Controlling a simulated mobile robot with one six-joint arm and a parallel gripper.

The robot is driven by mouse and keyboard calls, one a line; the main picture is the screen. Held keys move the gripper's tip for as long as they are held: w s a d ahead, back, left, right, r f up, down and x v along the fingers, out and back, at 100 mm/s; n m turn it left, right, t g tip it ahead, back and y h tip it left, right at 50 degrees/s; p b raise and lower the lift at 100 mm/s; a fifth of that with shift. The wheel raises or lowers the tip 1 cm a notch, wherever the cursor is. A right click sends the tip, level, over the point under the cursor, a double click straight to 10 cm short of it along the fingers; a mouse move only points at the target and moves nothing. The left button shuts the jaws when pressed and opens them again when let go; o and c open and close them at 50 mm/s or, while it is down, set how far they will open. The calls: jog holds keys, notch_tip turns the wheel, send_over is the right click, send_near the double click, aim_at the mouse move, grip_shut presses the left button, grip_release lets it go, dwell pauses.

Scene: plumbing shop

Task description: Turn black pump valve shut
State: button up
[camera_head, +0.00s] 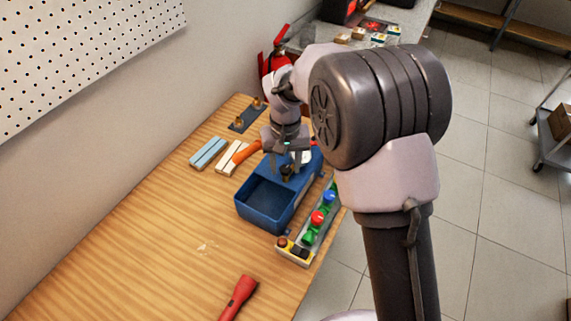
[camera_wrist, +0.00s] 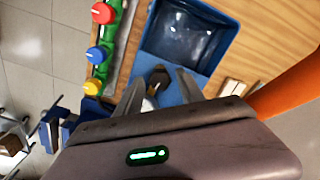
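The black pump valve shows in the wrist view as a dark rounded knob (camera_wrist: 158,77) on the blue pump unit, just behind its open basin (camera_wrist: 185,38). In the head view the knob (camera_head: 287,170) is small and partly hidden by my gripper. The blue unit (camera_head: 262,222) stands near the table's right edge. My gripper (camera_head: 287,164) points down over the unit's rear part. In the wrist view its two fingers (camera_wrist: 160,82) are apart, one on each side of the knob, with visible gaps. I cannot tell the knob's turn angle.
A tray (camera_head: 297,252) with green piping and red and blue valve knobs lies right of the unit. An orange cylinder (camera_head: 246,152), pale blocks (camera_head: 229,158) and blue blocks (camera_head: 208,153) lie to its left. A red flashlight (camera_head: 239,297) lies in front. The left table area is mostly clear.

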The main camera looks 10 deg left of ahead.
grip_shut()
jog(key=shift+m, duration=0.3)
jog(key=m+b, duration=0.1)
jog(key=m, duration=0.3)
jog(key=m+b, duration=0.1)
jog(key=m, duration=0.2)
jog(key=shift+m, duration=0.3)
jog(key=m+b, duration=0.1)
jog(key=m, duration=0.3)
jog(key=shift+m+b, duration=0.55)
jog(key=shift+m, duration=1.25)
